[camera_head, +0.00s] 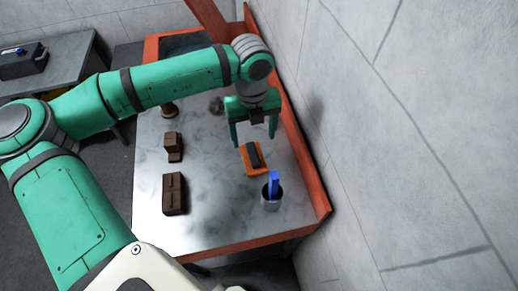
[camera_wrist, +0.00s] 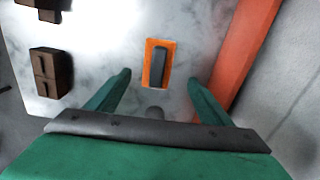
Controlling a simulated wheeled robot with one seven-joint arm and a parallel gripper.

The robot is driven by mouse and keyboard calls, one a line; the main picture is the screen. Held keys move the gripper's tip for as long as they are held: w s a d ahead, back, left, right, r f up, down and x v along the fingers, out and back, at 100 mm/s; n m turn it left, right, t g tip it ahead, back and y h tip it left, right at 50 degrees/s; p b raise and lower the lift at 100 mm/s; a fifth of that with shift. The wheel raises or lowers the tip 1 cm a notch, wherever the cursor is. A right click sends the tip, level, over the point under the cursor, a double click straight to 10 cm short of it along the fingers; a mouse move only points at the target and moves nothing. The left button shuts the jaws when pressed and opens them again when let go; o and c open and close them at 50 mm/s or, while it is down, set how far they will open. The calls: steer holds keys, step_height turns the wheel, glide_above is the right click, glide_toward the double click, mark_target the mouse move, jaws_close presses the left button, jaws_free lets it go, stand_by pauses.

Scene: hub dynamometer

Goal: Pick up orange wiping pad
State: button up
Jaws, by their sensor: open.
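The orange wiping pad (camera_head: 246,168) lies flat on the grey metal table, with a dark block-shaped handle on top. In the wrist view the pad (camera_wrist: 149,80) is ahead of the fingers and roughly centred between them. My gripper (camera_head: 254,140) is open and empty above the table, by the pad in the head view. In the wrist view the two green fingers of my gripper (camera_wrist: 158,82) are spread wide, apart from the pad.
Brown blocks (camera_head: 174,193) (camera_head: 173,147) sit to the left. An orange raised edge (camera_head: 305,165) runs along the wall side. The table's middle (camera_head: 212,190) is clear.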

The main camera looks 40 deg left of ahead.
mark_target(254, 153)
step_height(254, 153, down, 4)
steer(key=shift+w+f, duration=0.1)
steer(key=shift+s+f, duration=0.2)
steer(key=shift+f, duration=1.15)
steer(key=shift+s+f, duration=0.2)
steer(key=shift+f, duration=1.15)
steer(key=shift+w, duration=0.1)
steer(key=c, duration=1.1)
